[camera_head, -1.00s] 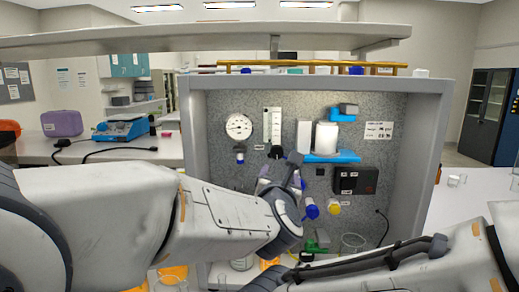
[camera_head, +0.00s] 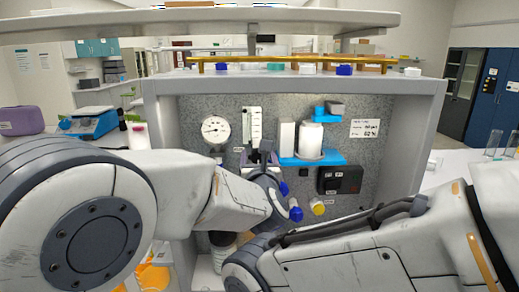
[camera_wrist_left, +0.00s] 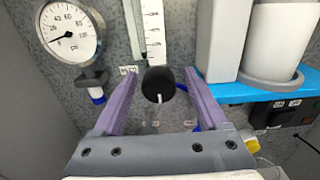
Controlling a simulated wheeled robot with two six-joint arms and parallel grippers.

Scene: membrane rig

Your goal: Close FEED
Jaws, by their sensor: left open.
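A black round knob (camera_wrist_left: 158,84) with a white pointer line sits on the panel below a clear scaled flow meter (camera_wrist_left: 152,30). The pointer line runs roughly up and down in the left wrist view. My left gripper (camera_wrist_left: 161,76) is open, with its two purple fingers on either side of the knob and gaps visible on both sides. In the head view my left gripper (camera_head: 262,160) is at the panel below the flow meter (camera_head: 254,123). The small label by the knob is too blurred to read, so I cannot confirm which control is FEED. My right gripper is not in view.
A round gauge (camera_head: 215,129) is left of the flow meter. A blue shelf (camera_head: 310,159) with a white canister (camera_head: 311,137) is to the right. Blue (camera_head: 296,214) and yellow (camera_head: 318,207) knobs sit lower. My right arm crosses the lower front.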

